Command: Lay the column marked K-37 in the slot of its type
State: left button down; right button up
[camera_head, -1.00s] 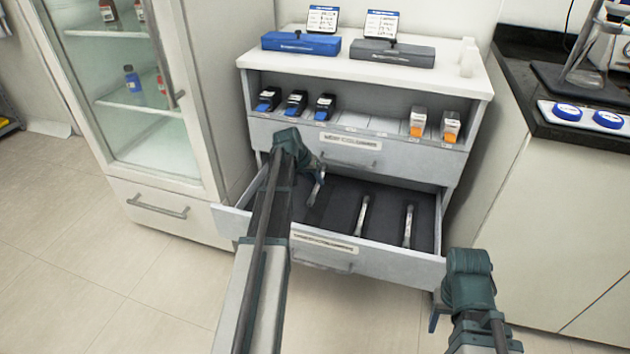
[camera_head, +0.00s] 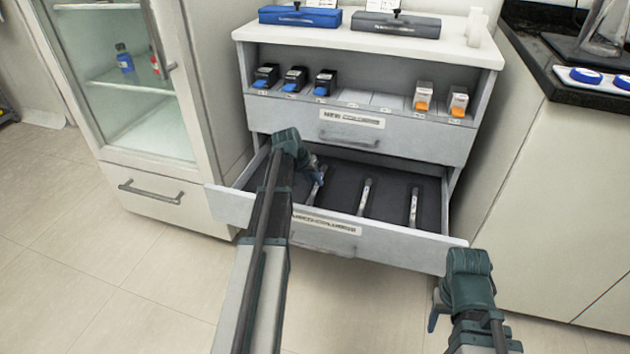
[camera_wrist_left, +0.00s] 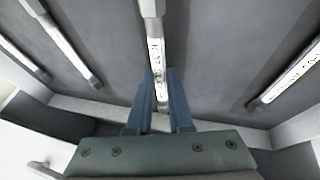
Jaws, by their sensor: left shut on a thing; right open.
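The open lower drawer (camera_head: 330,232) has a dark lining with slim metal columns on it. My left gripper (camera_wrist_left: 158,100) is shut on a column (camera_wrist_left: 156,50) with a white label. Its letters seem to start with K, but the rest is too small to read. The held column is at the drawer's left part in the head view, partly hidden by the gripper. Two more columns, a middle one (camera_head: 364,196) and a right one (camera_head: 413,207), lie apart to its right. Another column (camera_wrist_left: 290,75) shows in the wrist view. My right gripper (camera_head: 437,308) is open, outside the drawer's front right corner.
Above the drawer, a shelf (camera_head: 372,104) holds three black boxes with blue ends (camera_head: 295,79) at left and two white-orange boxes (camera_head: 423,95) at right. Empty places lie between. A blue case (camera_head: 300,16) and grey case (camera_head: 397,24) stand on top. A glass-door cabinet stands left.

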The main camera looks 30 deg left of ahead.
pick_arm(q)
jog(key=shift+f+b, duration=0.35)
jog(key=shift+f, duration=0.25)
jog(key=shift+f+b, duration=0.3)
jog(key=c, duration=0.7)
grip_release()
jog(key=shift+c, duration=0.2)
jog(key=p+v, duration=1.2)
jog(key=v, duration=0.2)
jog(key=shift+w, duration=0.1)
